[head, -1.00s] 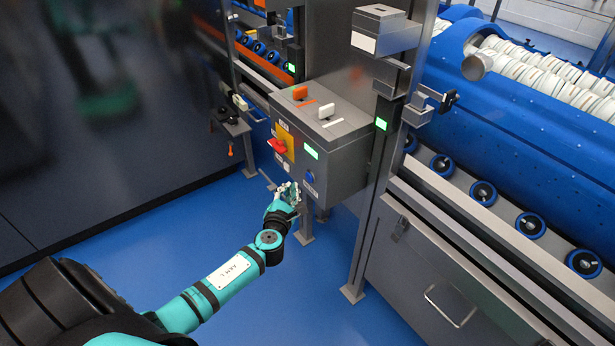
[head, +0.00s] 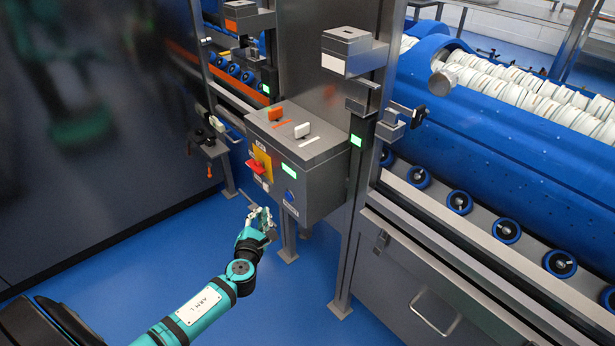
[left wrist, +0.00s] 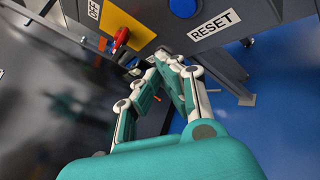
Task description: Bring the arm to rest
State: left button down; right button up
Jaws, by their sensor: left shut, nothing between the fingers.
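My left arm (head: 205,308) comes in from the lower left in the head view, teal with black joints. Its gripper (head: 260,215) is below and in front of the grey control box, apart from it. In the left wrist view the gripper (left wrist: 170,62) is shut and empty, its fingertips together below the box's front face. My right gripper is not in view.
The grey control box (head: 325,165) carries a red switch handle (head: 256,167) on a yellow plate, a blue button (head: 289,195) labelled RESET (left wrist: 215,24), and orange and white levers on top. A roller conveyor (head: 480,220) is at right. Blue floor is clear at lower left.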

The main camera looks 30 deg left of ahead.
pick_arm(q)
jog(key=s+d+f+n+g+h+p, duration=0.1)
jog(key=s+d+f+n+g, duration=0.15)
jog(key=s+f+n, duration=0.6)
jog(key=s+d+f+n+g+h, duration=0.1)
jog(key=s+f+n+g, duration=0.3)
jog(key=f, duration=0.7)
jog(key=s+d+f+n+g+h+p, duration=0.1)
jog(key=s+d+f+n+g, duration=0.1)
jog(key=s+f+n, duration=0.45)
jog(key=s+d+f+n+g+h, duration=0.1)
jog(key=s+d+f+n, duration=0.3)
jog(key=s, duration=0.5)
jog(key=s+d+f+n+g+h, duration=0.1)
jog(key=s+d+f+n+g, duration=0.1)
jog(key=s+d+f+n, duration=0.2)
jog(key=s+d+f+n+g+h+p, duration=0.1)
jog(key=s+d+f+n, duration=0.3)
jog(key=s+n, duration=0.5)
jog(key=s+f+g, duration=0.1)
jog(key=s, duration=0.5)
jog(key=shift+s+d+f, duration=0.15)
jog(key=shift+s+f, duration=0.1)
jog(key=shift+f, duration=0.05)
jog(key=shift+g, duration=0.25)
